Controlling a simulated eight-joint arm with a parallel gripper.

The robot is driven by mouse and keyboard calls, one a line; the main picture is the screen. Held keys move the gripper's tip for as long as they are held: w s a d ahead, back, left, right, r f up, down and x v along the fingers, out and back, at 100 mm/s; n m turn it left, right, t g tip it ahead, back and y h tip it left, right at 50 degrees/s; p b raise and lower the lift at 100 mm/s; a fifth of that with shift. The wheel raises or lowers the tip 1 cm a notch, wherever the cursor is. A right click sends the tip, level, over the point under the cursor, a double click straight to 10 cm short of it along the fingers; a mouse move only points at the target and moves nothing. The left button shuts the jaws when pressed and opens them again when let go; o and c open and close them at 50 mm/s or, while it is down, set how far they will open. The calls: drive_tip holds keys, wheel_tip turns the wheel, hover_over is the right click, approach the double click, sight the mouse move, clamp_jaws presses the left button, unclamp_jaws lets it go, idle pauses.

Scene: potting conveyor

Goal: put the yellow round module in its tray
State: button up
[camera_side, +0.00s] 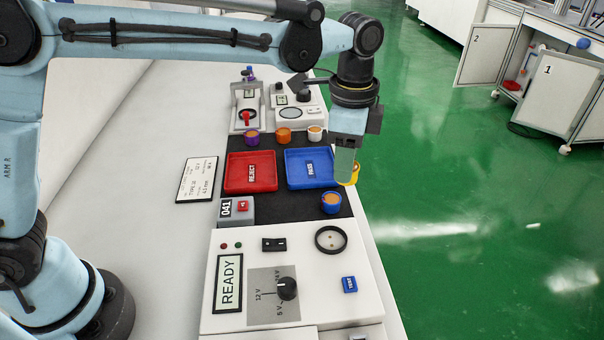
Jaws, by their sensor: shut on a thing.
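My gripper (346,168) points down at the right edge of the blue tray and is shut on the yellow round module (354,174). Only the module's right side shows; my fingers hide the rest. The blue tray (291,172), labelled PASS, lies just left of the module and looks empty apart from its label. The red tray (232,178), labelled REJECT, lies left of the blue one and also looks empty. How high the module is above the black mat (290,207) I cannot tell.
A blue round module (331,203) stands in front of my gripper. Purple (252,137), orange (284,135) and white (315,133) modules stand behind the trays. A counter box (238,211) and the tester (291,320) showing READY are in front. A label card (197,179) lies left.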

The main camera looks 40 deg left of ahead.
hover_over(321, 177)
wheel_tip(321, 177, down, 8)
drive_tip(key=shift+f, duration=2.05)
drive_tip(key=shift+f, duration=0.1)
drive_tip(key=o, duration=1.1)
